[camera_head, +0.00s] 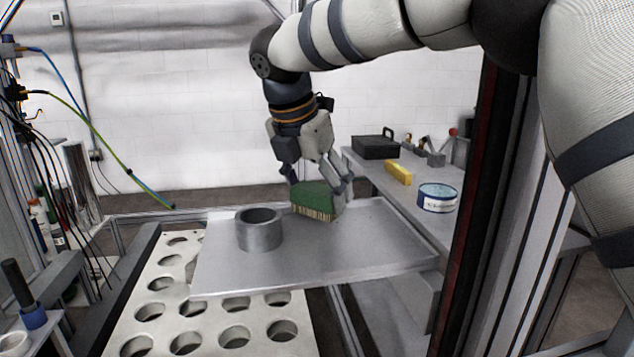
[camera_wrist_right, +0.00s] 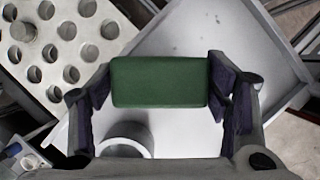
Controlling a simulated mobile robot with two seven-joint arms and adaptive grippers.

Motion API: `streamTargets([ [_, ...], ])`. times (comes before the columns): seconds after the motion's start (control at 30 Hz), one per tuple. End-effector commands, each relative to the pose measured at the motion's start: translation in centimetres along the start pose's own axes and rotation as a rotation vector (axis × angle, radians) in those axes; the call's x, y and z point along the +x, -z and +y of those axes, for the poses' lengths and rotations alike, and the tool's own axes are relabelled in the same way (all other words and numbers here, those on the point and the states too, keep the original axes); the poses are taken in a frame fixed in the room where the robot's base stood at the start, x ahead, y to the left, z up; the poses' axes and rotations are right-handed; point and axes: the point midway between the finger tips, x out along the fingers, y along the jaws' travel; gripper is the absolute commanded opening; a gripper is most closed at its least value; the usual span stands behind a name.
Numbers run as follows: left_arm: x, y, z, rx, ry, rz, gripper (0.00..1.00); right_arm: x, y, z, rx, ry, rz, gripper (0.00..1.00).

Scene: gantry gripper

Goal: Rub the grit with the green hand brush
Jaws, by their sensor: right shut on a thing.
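The green hand brush (camera_head: 313,199) has a green block and pale bristles that point down at the grey metal tray (camera_head: 380,238). My right gripper (camera_head: 318,184) is shut on the brush, with a finger at each end of the block. In the right wrist view the green block (camera_wrist_right: 160,82) lies between the finger pads (camera_wrist_right: 162,88). The bristle tips are at or just above the tray; I cannot tell which. Faint dark specks, possibly grit (camera_wrist_right: 176,47), show on the tray beyond the brush in the right wrist view. My left gripper is not in view.
A grey metal ring (camera_head: 259,234) stands on the tray just left of the brush. A plate with round holes (camera_head: 215,318) lies below and left. A side bench holds a black case (camera_head: 375,147), a yellow block (camera_head: 398,173) and a blue-and-white tin (camera_head: 437,198). The tray's right part is clear.

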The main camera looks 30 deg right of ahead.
Motion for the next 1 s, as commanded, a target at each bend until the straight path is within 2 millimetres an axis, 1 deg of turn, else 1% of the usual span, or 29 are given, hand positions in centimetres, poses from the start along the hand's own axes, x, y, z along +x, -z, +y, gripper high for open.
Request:
streamTargets([
  [0.37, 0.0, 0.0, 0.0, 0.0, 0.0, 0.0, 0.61, 0.0, 0.0, 0.0, 0.0, 0.001, 0.0, 0.48],
  [1.0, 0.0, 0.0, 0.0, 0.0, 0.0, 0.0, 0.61, 1.2, 0.5, 0.0, 0.0, 0.001, 0.0, 0.48],
])
